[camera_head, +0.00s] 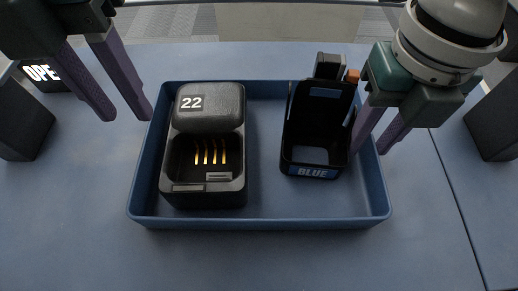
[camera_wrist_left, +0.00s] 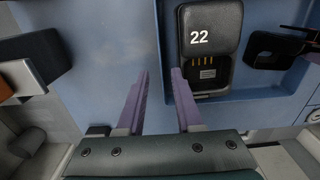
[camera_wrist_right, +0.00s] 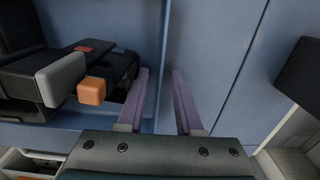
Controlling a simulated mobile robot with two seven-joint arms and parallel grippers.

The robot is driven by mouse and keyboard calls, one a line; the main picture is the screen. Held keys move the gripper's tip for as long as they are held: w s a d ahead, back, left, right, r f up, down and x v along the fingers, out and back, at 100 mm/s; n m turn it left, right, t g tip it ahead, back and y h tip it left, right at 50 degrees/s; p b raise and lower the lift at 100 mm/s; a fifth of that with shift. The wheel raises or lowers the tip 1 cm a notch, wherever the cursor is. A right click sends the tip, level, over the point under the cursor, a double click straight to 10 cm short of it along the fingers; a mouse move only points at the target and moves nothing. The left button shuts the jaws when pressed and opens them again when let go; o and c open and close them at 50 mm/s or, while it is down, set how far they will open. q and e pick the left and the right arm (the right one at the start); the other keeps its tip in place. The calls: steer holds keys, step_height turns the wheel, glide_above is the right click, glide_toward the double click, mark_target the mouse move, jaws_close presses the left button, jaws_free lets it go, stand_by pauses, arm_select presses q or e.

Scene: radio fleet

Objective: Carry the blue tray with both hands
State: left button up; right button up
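The blue tray (camera_head: 265,222) lies flat on the blue table. Its left part shows in the left wrist view (camera_wrist_left: 285,105) and its right part in the right wrist view (camera_wrist_right: 145,25). My left gripper (camera_head: 129,118) is open at the tray's left wall; in the left wrist view (camera_wrist_left: 160,72) the wall line runs between its fingers. My right gripper (camera_head: 368,151) is open at the right wall; in the right wrist view (camera_wrist_right: 162,72) that wall lies between its fingers. I cannot tell whether the fingers touch the walls.
A black charger marked 22 (camera_head: 205,186) stands in the tray's left part. A black holder marked BLUE (camera_head: 311,171) stands in its right part, close to my right gripper. An OPEN sign (camera_head: 42,73) is at the left. Dark blocks stand at far left (camera_head: 20,120) and right (camera_head: 495,120).

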steer(key=shift+r, duration=0.15)
arm_select(q)
step_height(320, 180, up, 4)
steer(key=shift+r, duration=0.2)
arm_select(e)
step_height(320, 180, up, 12)
stand_by(0.6)
